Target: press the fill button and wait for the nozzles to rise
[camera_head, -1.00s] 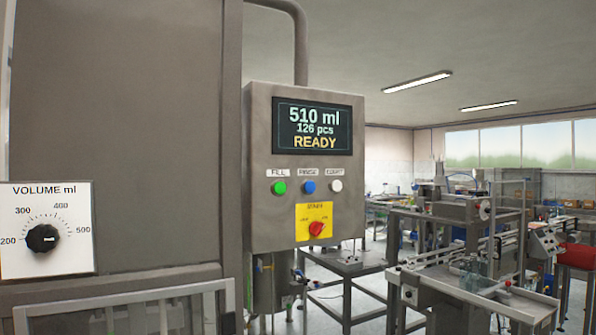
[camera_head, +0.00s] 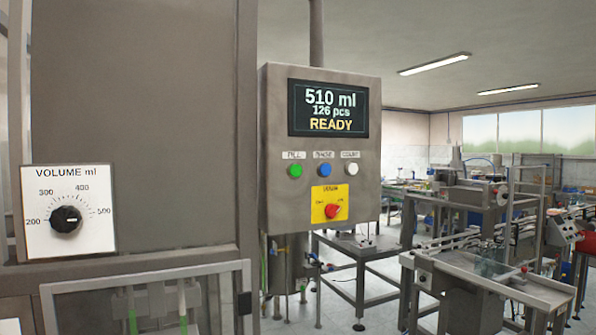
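The green fill button (camera_head: 295,170) is at the left of a row of buttons on the grey control box (camera_head: 372,150). The display (camera_head: 328,108) above it reads 510 ml, 126 pcs, READY. Behind the guard at the lower left, green-and-clear upright parts (camera_head: 132,310) show; I cannot tell whether they are nozzles or bottles. Neither of my grippers is in view.
A volume dial (camera_head: 66,219) is on the left panel. Metal tables and a conveyor machine (camera_head: 490,275) stand at the right.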

